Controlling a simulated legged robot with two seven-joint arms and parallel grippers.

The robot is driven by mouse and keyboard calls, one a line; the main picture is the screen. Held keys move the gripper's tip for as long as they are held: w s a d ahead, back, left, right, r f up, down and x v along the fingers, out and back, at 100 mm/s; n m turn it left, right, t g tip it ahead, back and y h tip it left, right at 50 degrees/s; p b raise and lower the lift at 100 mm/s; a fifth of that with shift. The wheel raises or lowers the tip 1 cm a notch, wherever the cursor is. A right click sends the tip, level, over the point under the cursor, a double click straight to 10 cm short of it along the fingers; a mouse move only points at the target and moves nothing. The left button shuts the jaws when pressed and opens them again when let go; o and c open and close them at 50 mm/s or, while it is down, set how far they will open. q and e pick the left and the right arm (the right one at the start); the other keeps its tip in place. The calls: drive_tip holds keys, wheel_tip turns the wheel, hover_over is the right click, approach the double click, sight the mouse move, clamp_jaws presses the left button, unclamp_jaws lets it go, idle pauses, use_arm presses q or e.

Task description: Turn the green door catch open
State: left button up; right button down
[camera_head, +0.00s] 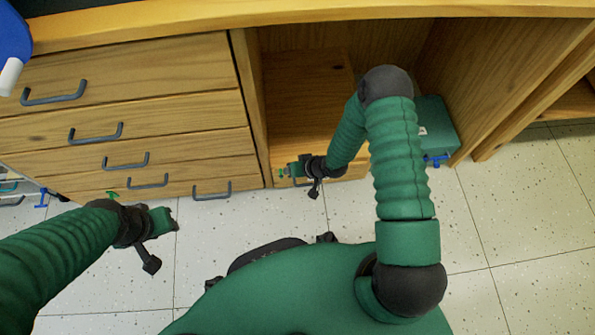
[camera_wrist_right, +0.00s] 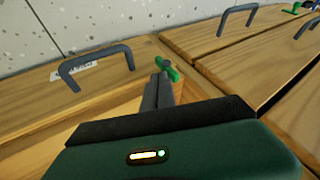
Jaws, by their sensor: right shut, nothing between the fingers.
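A green door catch (camera_wrist_right: 168,69) sits at the edge of a low wooden front, just beyond my right fingertips in the right wrist view. In the head view it shows as a small green piece (camera_head: 281,173) at the bottom of the cabinet. My right gripper (camera_head: 290,170) is shut and empty, its fingers (camera_wrist_right: 160,88) pointing at the catch. I cannot tell whether they touch it. My left gripper (camera_head: 172,221) hangs over the floor left of centre, away from the catch; its jaws are too small to read.
Wooden drawers (camera_head: 150,75) with grey handles stand at left. A second green catch (camera_head: 112,195) is low on them. A handle (camera_wrist_right: 97,62) and a label are on the low front. The open compartment (camera_head: 305,90) is above it. A dark green box (camera_head: 440,125) is at right.

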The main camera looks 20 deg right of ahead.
drive_tip(key=shift+a+r, duration=0.1)
drive_tip(key=shift+r, duration=0.05)
drive_tip(key=shift+a+h+p, duration=0.1)
drive_tip(key=shift+h+p, duration=0.3)
drive_tip(key=shift+p, duration=0.05)
drive_tip(key=shift+w+a+r+g+h+p, duration=0.15)
drive_tip(key=shift+g+h+p, duration=0.15)
drive_tip(key=shift+p, duration=0.15)
drive_tip(key=shift+w+a+r+n+g+h+p, duration=0.15)
drive_tip(key=shift+a+r+n+g+h+p, duration=0.15)
drive_tip(key=shift+a+h+p, duration=0.65)
drive_tip(key=shift+w+a+r+n+g+h+p, duration=0.15)
drive_tip(key=shift+a+r+h+p, duration=0.3)
drive_tip(key=shift+p, duration=0.95)
drive_tip(key=shift+w+a+r+n+g+h+p, duration=0.25)
drive_tip(key=shift+a+h+p, duration=0.4)
drive_tip(key=shift+p, duration=0.55)
